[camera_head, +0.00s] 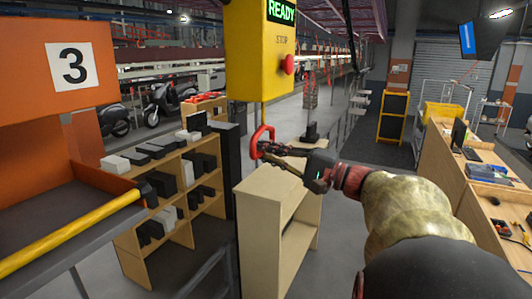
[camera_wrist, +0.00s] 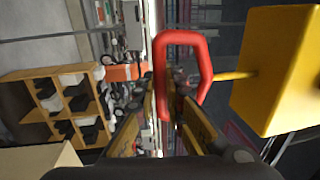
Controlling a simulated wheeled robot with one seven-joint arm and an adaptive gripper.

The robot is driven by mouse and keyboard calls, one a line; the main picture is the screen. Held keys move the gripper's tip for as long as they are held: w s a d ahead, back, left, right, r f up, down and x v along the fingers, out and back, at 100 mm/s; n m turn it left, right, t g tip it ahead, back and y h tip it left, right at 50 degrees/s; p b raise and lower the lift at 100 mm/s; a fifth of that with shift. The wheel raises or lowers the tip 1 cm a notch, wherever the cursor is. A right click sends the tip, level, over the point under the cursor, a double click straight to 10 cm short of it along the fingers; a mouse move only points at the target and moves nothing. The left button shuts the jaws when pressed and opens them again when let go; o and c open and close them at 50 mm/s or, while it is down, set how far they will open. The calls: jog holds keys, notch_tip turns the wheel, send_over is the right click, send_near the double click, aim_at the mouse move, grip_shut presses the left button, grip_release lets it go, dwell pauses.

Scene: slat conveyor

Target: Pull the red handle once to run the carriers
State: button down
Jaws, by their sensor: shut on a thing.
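The red handle (camera_head: 262,138) is a loop that hangs on a thin yellow rod below a yellow control box (camera_head: 258,60). The box has a lit READY sign (camera_head: 281,10) and a red stop button (camera_head: 287,65). My gripper (camera_head: 266,149) is at the handle, its fingers shut on the loop's lower part. In the wrist view, the red handle (camera_wrist: 207,66) spans the upper middle, with my gripper's fingers (camera_wrist: 168,103) at its near side. The yellow box (camera_wrist: 280,72) is at the right there. The fingers hide part of the loop.
A wooden shelf (camera_head: 262,197) stands below my gripper. Another shelf with black and white boxes (camera_head: 165,178) is to the left, beside an orange bin marked 3 (camera_head: 40,60) with a yellow bar (camera_head: 70,232). A workbench (camera_head: 490,210) stands at the right. Grey floor lies between.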

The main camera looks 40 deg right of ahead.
notch_tip(320, 180, down, 6)
jog(key=b, duration=0.5)
jog(key=shift+r, duration=0.25)
notch_tip(320, 180, up, 6)
jog(key=p, duration=0.2)
jog(key=shift+p, duration=0.3)
jog(key=c, duration=2)
grip_release()
jog(key=shift+o, duration=0.8)
jog(key=b+v, duration=0.3)
jog(key=v, duration=0.6)
